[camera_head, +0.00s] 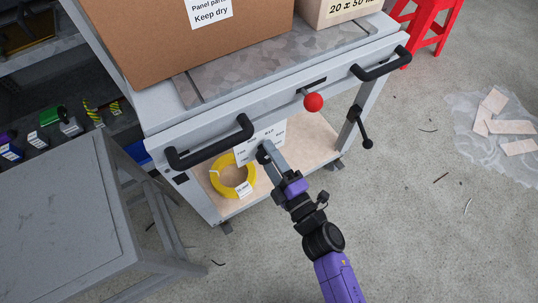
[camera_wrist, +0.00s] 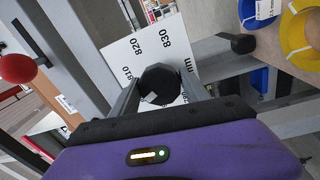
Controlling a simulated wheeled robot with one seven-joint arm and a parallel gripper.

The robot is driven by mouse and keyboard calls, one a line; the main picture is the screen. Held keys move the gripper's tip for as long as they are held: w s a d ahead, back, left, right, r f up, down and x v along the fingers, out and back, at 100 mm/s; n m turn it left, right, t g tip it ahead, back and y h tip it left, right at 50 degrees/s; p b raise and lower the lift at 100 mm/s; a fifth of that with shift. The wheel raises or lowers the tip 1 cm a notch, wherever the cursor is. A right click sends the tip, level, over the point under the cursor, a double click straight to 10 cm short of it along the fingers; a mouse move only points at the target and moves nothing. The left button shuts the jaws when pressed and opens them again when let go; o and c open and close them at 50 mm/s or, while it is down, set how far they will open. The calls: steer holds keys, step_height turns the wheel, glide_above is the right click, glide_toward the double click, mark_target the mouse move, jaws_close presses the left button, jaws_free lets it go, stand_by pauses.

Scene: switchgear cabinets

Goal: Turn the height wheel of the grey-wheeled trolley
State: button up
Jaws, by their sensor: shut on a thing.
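The trolley (camera_head: 225,122) has a grey frame, two black handles and boxes on top. Its height wheel, a small dark many-sided knob (camera_wrist: 160,83), sits in front of a white scale plate (camera_wrist: 137,50) reading 810, 820 and 830. My gripper (camera_head: 266,151) reaches the trolley's front below the left handle. In the wrist view its two grey fingers stand on either side of the knob and are shut on it. The plate also shows behind the fingers in the head view (camera_head: 272,135). The knob is mostly hidden by the fingers there. The trolley's own wheels are hardly visible.
A red ball knob (camera_head: 313,102) sticks out right of my gripper, and a black-knobbed crank (camera_head: 361,126) is farther right. A yellow coil (camera_head: 232,176) lies on the lower shelf. A grey table (camera_head: 60,210) stands close at left.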

steer(key=shift+d+r, duration=0.1)
steer(key=shift+r, duration=0.05)
steer(key=o, duration=1.3)
steer(key=shift+o, duration=0.2)
steer(key=v, duration=0.7)
steer(key=shift+s+d+p, duration=0.2)
steer(key=shift+s+p, duration=0.15)
steer(key=shift+p, duration=0.1)
